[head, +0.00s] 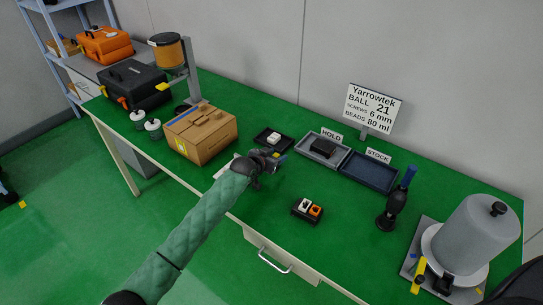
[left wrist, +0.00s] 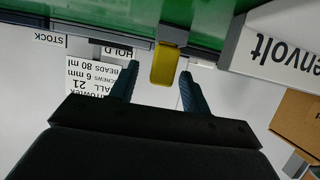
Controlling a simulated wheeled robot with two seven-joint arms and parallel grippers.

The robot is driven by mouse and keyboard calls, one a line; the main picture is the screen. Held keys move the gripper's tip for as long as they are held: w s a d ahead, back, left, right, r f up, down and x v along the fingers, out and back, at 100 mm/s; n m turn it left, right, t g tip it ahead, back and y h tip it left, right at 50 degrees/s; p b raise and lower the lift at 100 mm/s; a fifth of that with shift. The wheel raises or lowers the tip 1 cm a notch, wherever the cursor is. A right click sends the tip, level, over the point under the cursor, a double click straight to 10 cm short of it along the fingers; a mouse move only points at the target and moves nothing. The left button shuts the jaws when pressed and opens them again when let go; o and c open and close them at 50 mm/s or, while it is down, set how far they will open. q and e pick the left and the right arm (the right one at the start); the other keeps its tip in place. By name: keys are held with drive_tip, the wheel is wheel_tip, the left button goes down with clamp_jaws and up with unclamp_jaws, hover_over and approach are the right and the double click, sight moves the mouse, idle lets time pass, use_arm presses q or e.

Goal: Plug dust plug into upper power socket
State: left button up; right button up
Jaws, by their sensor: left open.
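My left gripper (head: 277,160) reaches over the table, right of the cardboard box and in front of the small black tray. It is open; its two dark blue fingers also show in the left wrist view (left wrist: 157,88). A yellow rounded piece (left wrist: 169,64) appears between and beyond the fingertips there; I cannot tell whether it is the dust plug or whether it touches them. A black block (head: 307,210) with a white and an orange piece on top sits right of the gripper. I cannot identify the upper power socket for certain. My right gripper is not seen.
A cardboard box (head: 200,132) stands left of the gripper. Behind are a small black tray (head: 260,141), the grey HOLD tray (head: 310,151) and the dark blue STOCK tray (head: 369,172). A white lettered box (left wrist: 275,43) is close in the wrist view. A grey canister (head: 474,235) stands right.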

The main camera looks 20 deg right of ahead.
sight(276, 155)
use_arm(q)
drive_tip(key=shift+w+d+f, duration=0.1)
drive_tip(key=shift+d, duration=0.05)
drive_tip(key=shift+c, duration=0.2)
clamp_jaws()
drive_tip(key=shift+r+p, duration=0.8)
drive_tip(key=shift+r, duration=0.45)
idle(0.8)
drive_tip(key=shift+r+p, duration=0.9)
drive_tip(key=shift+r, duration=0.5)
